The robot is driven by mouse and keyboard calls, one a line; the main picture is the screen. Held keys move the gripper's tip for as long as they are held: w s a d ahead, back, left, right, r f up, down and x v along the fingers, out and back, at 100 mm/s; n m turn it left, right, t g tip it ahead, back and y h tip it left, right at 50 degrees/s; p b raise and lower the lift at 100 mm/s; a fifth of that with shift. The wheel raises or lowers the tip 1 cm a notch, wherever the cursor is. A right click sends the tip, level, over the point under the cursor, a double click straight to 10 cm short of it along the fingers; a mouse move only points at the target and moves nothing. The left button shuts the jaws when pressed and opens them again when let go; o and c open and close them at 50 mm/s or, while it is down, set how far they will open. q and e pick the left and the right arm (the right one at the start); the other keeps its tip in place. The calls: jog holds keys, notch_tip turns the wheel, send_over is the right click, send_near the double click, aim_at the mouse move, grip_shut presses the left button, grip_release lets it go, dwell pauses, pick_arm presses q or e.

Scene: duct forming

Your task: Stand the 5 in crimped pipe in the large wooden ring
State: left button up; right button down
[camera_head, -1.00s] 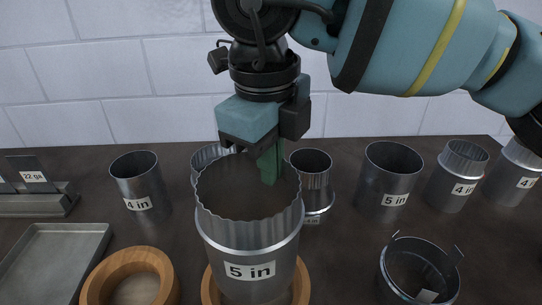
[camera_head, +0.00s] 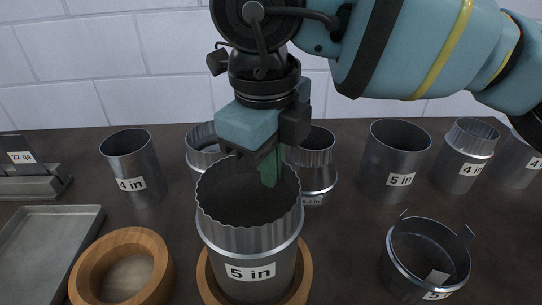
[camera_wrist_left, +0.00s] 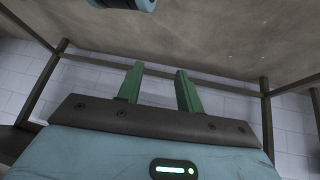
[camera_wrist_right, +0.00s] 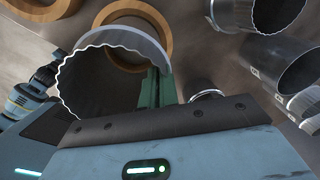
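The 5 in crimped pipe (camera_head: 250,235) is upright, crimped rim up, at the front centre of the head view. A wooden ring (camera_head: 303,280) shows around its lower part; the pipe's bottom edge is hidden, so I cannot tell whether it rests inside. My right gripper (camera_head: 271,168) is shut on the pipe's back wall, one green finger inside the rim. In the right wrist view the pipe's rim (camera_wrist_right: 75,68) lies at the fingers (camera_wrist_right: 160,88), with a ring (camera_wrist_right: 163,22) beyond. My left gripper (camera_wrist_left: 161,85) is open and empty, outside the head view.
A second wooden ring (camera_head: 82,275) lies empty at left, next to a metal tray (camera_head: 25,245). A tabbed collar (camera_head: 395,265) stands at front right. Several other pipes, including a plain 5 in pipe (camera_head: 395,155), stand along the back near the tiled wall.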

aim_at(271, 198)
jog(key=shift+f+b, duration=1.05)
jog(key=shift+f, duration=1.3)
jog(key=shift+f, duration=0.3)
jog(key=shift+f+b, duration=0.35)
jog(key=c, duration=1.6)
grip_release()
